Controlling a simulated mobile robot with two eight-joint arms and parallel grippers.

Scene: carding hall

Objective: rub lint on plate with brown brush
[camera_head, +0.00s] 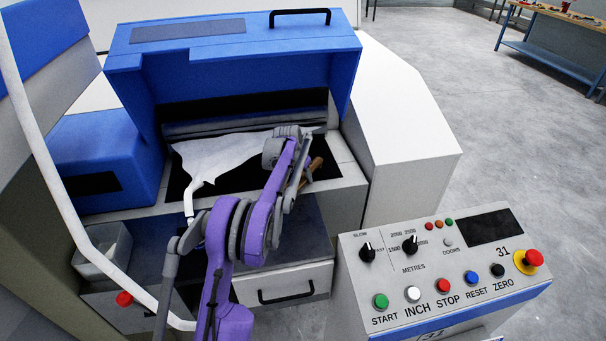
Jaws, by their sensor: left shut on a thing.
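My left gripper (304,177) reaches over the front of the blue machine, its purple arm covering much of the area. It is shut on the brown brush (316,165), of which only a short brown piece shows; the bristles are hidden. Under the machine's opening lies a black plate (236,184). A white fibre sheet (225,153) spreads over it and narrows to a strand at its lower left. I cannot make out separate lint on the plate, or whether the brush touches it. My right gripper is not in view.
The blue hood (240,50) stands raised behind the plate. A white drawer (284,284) with a black handle is below. A control panel (440,262) with buttons and knobs stands at the lower right. A workbench (555,35) is far off, across open floor.

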